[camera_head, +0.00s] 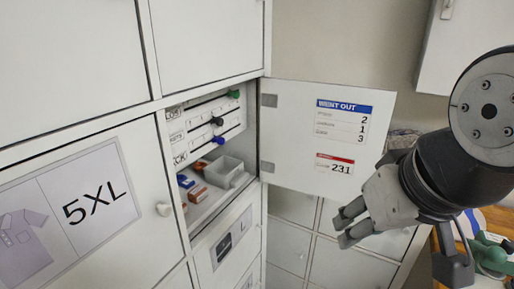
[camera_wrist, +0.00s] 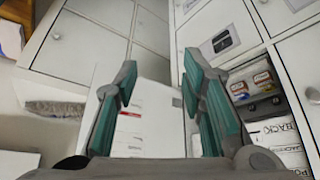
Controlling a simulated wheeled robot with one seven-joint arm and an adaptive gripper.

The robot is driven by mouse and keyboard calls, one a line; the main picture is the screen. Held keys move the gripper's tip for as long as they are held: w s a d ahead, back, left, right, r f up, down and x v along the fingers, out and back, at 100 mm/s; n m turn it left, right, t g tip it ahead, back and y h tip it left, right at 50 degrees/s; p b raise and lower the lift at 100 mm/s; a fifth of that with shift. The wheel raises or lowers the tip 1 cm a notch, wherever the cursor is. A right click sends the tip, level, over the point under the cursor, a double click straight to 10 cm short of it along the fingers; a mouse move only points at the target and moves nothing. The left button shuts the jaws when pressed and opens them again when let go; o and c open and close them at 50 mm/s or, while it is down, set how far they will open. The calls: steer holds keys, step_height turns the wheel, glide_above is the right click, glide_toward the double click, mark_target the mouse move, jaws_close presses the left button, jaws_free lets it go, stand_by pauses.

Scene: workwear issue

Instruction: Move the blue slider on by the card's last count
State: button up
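The blue slider (camera_head: 219,140) is the lowest of three knobs on a white panel inside an open locker. A dark knob (camera_head: 217,121) sits above it and a green knob (camera_head: 234,93) at the top right. The card (camera_head: 341,121) on the open door is headed "WENT OUT" and reads 2, 1 and 3 from top to bottom. My gripper (camera_head: 345,226) is right of and below the knobs, in front of the door's lower part, apart from the slider. In the wrist view its fingers (camera_wrist: 158,80) stand apart with nothing held between them. I cannot make out the blue slider there.
The open locker door (camera_head: 280,130) stands to the right of the compartment. A red-headed label (camera_head: 335,163) on it reads 231. A grey tray (camera_head: 224,171) and small red and blue boxes (camera_head: 190,187) lie on the compartment floor. A closed 5XL door (camera_head: 90,205) is at left.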

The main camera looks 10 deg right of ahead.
steer(key=w+d+t+h, duration=0.1)
steer(key=w+d+t, duration=0.35)
steer(key=w, duration=0.85)
steer(key=n+t+y, duration=0.3)
steer(key=n+y, duration=0.4)
steer(key=y, duration=0.7)
glide_toward(223, 142)
steer(key=x, duration=0.9)
steer(key=shift+a, duration=0.1)
steer(key=shift+w, duration=0.1)
jaws_close()
